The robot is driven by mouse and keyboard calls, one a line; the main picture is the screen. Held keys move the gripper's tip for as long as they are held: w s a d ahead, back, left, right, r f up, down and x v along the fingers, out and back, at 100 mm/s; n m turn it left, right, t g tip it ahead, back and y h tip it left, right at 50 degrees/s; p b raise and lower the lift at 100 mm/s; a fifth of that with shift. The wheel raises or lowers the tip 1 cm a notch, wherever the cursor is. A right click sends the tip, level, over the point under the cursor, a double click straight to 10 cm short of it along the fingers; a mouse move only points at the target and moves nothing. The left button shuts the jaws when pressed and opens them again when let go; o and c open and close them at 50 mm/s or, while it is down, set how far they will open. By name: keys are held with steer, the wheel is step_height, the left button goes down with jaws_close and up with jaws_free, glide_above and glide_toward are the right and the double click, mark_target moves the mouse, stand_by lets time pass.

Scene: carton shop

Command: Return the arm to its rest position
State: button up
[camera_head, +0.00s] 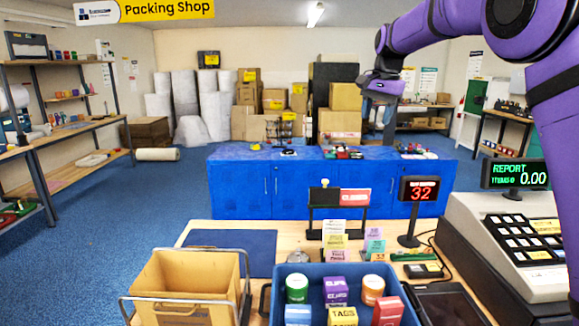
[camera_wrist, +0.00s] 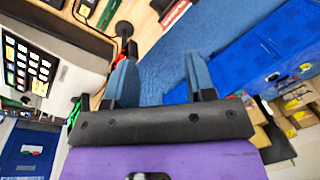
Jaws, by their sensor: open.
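My purple arm reaches in from the upper right in the head view. My gripper (camera_head: 382,84) hangs high in front of the stacked cartons, above the blue cabinets and clear of the counter. In the wrist view the gripper (camera_wrist: 160,82) shows two blue fingers spread apart. The fingertips are small in the head view. The gripper touches nothing that I can see.
The counter (camera_head: 205,229) holds a carton in a wire frame (camera_head: 185,290), a blue crate (camera_head: 268,300) of small boxes and tubs, a number display (camera_head: 419,190) and a cash register (camera_head: 500,245). Blue cabinets (camera_head: 300,190) stand behind. Shelves line the left.

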steer(key=s+d+r+n+t, duration=0.1)
steer(key=s+d+r+n, duration=0.15)
steer(key=s, duration=0.85)
steer(key=s+d+r+n+t, duration=0.15)
steer(key=s+d, duration=0.25)
steer(key=s, duration=0.8)
steer(key=s+f+n, duration=0.1)
steer(key=s+f, duration=0.2)
steer(key=s, duration=0.4)
steer(key=s+f+n+t, duration=0.1)
steer(key=s+f, duration=0.3)
steer(key=s, duration=0.4)
steer(key=s+f+n+h, duration=0.1)
steer(key=s+f, duration=0.2)
steer(key=s, duration=0.4)
steer(key=shift+s+d+f+n, duration=0.15)
steer(key=shift+d+f+n, duration=0.15)
steer(key=shift+d, duration=0.1)
